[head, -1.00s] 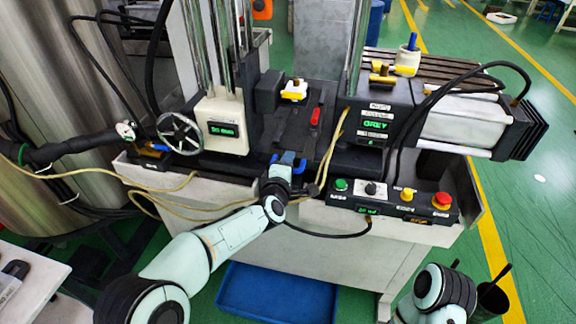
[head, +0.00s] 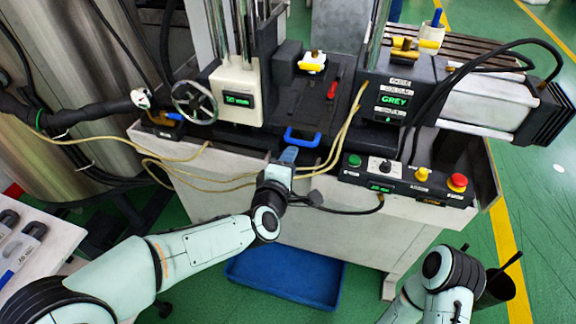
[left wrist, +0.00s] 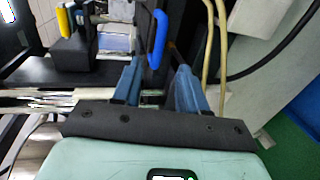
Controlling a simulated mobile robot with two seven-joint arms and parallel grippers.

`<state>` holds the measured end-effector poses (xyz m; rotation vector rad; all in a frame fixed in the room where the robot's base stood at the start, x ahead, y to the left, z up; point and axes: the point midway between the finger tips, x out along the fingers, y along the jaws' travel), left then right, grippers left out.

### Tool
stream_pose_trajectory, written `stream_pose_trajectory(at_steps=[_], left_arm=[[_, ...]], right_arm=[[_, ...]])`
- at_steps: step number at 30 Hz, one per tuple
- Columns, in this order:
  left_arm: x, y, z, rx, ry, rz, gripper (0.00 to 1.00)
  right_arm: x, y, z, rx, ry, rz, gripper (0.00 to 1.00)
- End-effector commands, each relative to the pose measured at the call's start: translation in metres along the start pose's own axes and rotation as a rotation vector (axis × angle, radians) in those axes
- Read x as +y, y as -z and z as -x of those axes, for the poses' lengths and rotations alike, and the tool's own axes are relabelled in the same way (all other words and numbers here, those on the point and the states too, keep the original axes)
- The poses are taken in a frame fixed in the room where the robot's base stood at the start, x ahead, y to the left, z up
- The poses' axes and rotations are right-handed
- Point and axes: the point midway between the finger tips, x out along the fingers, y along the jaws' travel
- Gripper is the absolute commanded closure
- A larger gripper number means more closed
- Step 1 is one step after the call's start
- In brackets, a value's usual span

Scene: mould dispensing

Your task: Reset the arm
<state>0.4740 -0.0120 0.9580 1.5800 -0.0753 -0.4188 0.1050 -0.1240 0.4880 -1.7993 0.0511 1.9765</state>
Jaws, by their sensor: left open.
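My left arm reaches in from the left in the head view, and its gripper (head: 289,155) is in front of the machine's front edge. In the left wrist view the two blue fingers of this gripper (left wrist: 158,85) stand apart with nothing between them. A blue handle (head: 303,138) on the machine's dark bed lies just beyond the fingertips. It also shows in the left wrist view (left wrist: 158,38), apart from or close to the fingers; contact cannot be told. My right arm shows at the lower right of the head view, but its gripper is out of view.
The control panel (head: 408,183) with green, yellow and red buttons is right of the gripper. Yellow cables (head: 345,130) hang close by. A handwheel (head: 195,102) is at the left. A blue tray (head: 285,277) lies on the floor below.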

Motion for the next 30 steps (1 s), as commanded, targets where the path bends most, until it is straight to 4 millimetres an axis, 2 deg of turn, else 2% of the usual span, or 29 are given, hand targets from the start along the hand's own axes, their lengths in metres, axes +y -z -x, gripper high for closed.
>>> stream_pose_trajectory(at_steps=[6, 20, 22, 23, 26, 29, 30], left_arm=[[0.0, -0.001, 0.013, -0.001, 0.001, 0.0, 0.58], [-0.001, 0.0, 0.013, 0.0, 0.002, -0.001, 0.58], [-0.007, 0.001, 0.012, 0.001, 0.013, -0.01, 0.58], [-0.013, 0.003, 0.011, 0.001, 0.025, -0.02, 0.58], [-0.052, 0.011, 0.005, 0.001, 0.098, -0.084, 0.58], [-0.118, 0.024, 0.002, -0.012, 0.221, -0.186, 0.58], [-0.149, 0.029, 0.004, -0.024, 0.279, -0.232, 0.58]], right_arm=[[0.0, 0.0, 0.0, 0.0, 0.0, 0.0, 0.01], [0.0, 0.0, 0.0, 0.0, 0.0, 0.0, 0.01], [0.0, 0.0, 0.0, 0.0, 0.0, 0.0, 0.01], [0.0, 0.0, 0.0, 0.0, 0.0, 0.0, 0.01], [0.0, 0.0, 0.0, 0.0, 0.0, 0.0, 0.01], [0.0, 0.0, 0.0, 0.0, 0.0, 0.0, 0.01], [0.0, 0.0, 0.0, 0.0, 0.0, 0.0, 0.01]])
